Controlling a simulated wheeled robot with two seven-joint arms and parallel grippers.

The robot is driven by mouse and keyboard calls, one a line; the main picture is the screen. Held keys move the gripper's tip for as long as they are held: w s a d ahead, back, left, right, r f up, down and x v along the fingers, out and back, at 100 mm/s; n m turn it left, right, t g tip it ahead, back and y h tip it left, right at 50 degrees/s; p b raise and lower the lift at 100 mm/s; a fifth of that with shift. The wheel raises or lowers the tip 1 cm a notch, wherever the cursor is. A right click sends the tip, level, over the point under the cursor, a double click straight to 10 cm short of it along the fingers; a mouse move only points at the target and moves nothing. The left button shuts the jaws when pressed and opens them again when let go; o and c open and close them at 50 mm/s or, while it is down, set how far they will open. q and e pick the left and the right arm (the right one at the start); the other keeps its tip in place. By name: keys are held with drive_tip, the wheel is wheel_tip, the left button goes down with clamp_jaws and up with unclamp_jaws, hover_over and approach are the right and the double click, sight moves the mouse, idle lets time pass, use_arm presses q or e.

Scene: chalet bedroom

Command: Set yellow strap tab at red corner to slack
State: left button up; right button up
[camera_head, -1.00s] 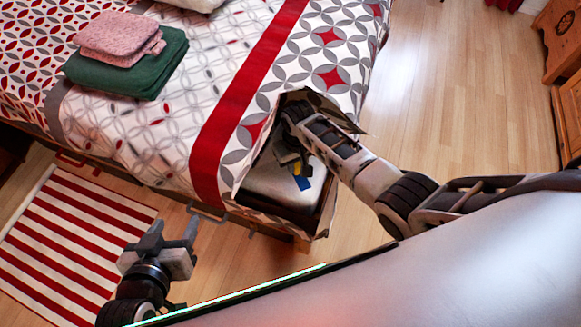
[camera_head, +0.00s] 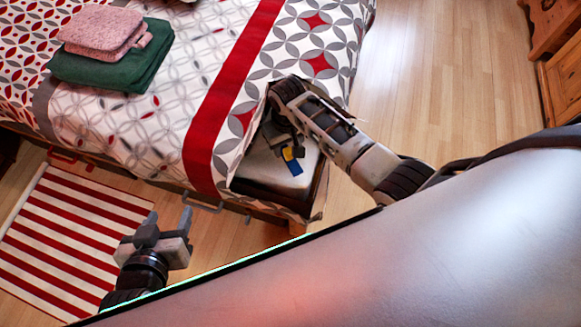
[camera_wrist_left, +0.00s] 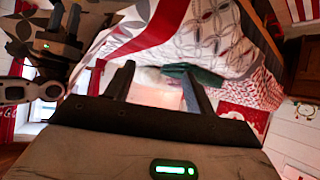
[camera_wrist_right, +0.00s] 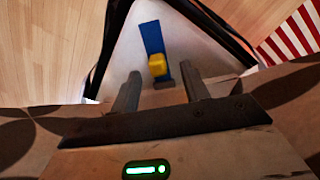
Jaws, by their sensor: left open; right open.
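The yellow strap tab (camera_head: 290,153) sits on a blue strap (camera_head: 294,168) on the white mattress corner (camera_head: 285,178), under the folded-back quilt. In the right wrist view the yellow tab (camera_wrist_right: 157,65) lies between my right gripper's fingertips (camera_wrist_right: 161,76), slightly beyond them, with the blue strap (camera_wrist_right: 152,38) further off. A small grey piece (camera_wrist_right: 163,83) adjoins the tab. My right gripper (camera_head: 284,139) is open; I cannot tell whether it touches the tab. My left gripper (camera_head: 168,216) is open and empty, away from the bed corner; it also shows in the left wrist view (camera_wrist_left: 158,76).
The quilt's red band (camera_head: 225,105) runs beside the lifted corner. A green folded blanket (camera_head: 112,72) with pink towels (camera_head: 100,32) lies on the bed. A red-striped rug (camera_head: 65,225) lies at left. Open wooden floor (camera_head: 440,80) is at right.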

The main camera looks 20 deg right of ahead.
drive_tip(key=s+a+r+p, duration=0.2)
drive_tip(key=s+a+r, duration=0.2)
drive_tip(key=s+r, duration=0.4)
drive_tip(key=s, duration=0.4)
drive_tip(key=shift+r+p, duration=0.2)
drive_tip(key=shift+p, duration=0.15)
drive_tip(key=shift+a, duration=0.1)
